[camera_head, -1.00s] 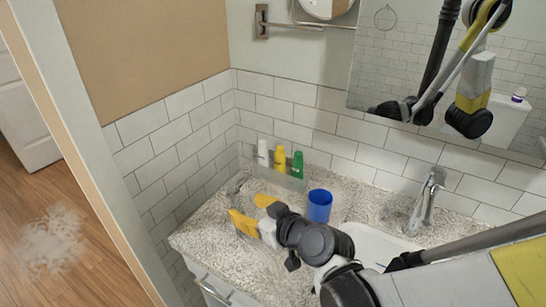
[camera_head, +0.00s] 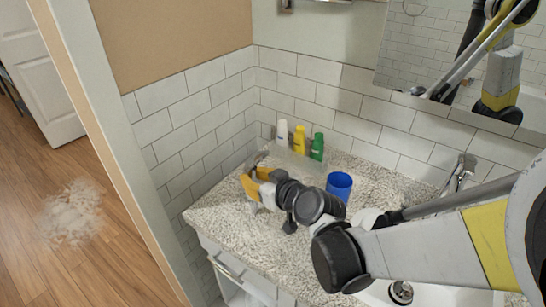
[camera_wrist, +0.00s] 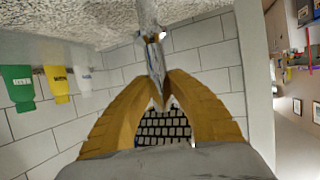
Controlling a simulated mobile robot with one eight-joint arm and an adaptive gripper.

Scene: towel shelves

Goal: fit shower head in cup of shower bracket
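A slim grey and chrome piece, seemingly the shower head (camera_head: 259,158), is at the back left of the counter beside the tiled wall. In the wrist view, which looks upside down, its shiny length (camera_wrist: 153,52) runs from the counter side down between my fingertips. My gripper (camera_head: 254,180) has yellow fingers drawn together from both sides; in the wrist view my gripper (camera_wrist: 160,80) appears shut on the piece. The far end is small and blurred. I cannot make out the shower bracket or its cup.
A blue cup (camera_head: 339,186) stands close to my arm on the speckled counter (camera_head: 232,226). A faucet (camera_head: 459,173) and mirror (camera_head: 440,70) are at the right.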

